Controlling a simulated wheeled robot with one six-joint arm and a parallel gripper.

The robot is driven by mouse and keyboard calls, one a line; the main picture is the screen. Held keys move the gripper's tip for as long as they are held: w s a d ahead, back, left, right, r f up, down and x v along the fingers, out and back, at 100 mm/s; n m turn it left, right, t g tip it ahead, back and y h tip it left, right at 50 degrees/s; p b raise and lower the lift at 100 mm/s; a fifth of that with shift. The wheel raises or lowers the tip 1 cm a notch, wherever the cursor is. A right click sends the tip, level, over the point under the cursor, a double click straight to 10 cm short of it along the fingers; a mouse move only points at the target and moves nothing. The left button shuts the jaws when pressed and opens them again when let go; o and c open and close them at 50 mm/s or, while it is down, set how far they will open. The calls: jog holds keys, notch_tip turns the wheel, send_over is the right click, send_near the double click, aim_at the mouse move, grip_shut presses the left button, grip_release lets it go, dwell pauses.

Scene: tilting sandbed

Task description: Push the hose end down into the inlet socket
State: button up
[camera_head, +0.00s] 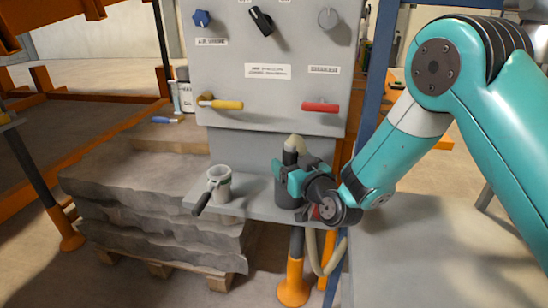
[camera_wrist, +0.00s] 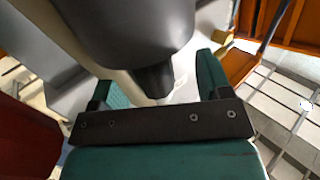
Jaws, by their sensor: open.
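The beige hose (camera_head: 298,143) joins the narrow black top of a dark grey fitting, the hose end (camera_head: 290,157). The wider dark body (camera_head: 287,194) below it stands upright at the right of the grey shelf. The fitting also shows in the wrist view (camera_wrist: 130,30), a wide body narrowing to a stub. My gripper (camera_head: 288,174) is beside its upper part. In the wrist view, my gripper's (camera_wrist: 158,78) teal fingers are spread on either side of the stub, with gaps visible. A seam between hose end and inlet socket cannot be made out.
A white cup-like part (camera_head: 220,182) with a black handle stands on the shelf (camera_head: 250,207), left of my gripper. Above is a grey panel (camera_head: 265,100) with knobs, a yellow lever (camera_head: 222,104) and a red lever (camera_head: 320,107). Stacked grey sacks (camera_head: 150,200) lie left.

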jog(key=shift+w+d+p, duration=0.25)
jog(key=shift+w+p, duration=0.1)
jog(key=shift+w, duration=0.7)
jog(key=shift+a, duration=0.2)
jog(key=shift+c, duration=0.2)
jog(key=shift+s+a, duration=0.1)
jog(key=c, duration=0.4)
jog(key=shift+r, duration=0.1)
jog(key=c, duration=0.8)
jog(key=shift+o, duration=0.2)
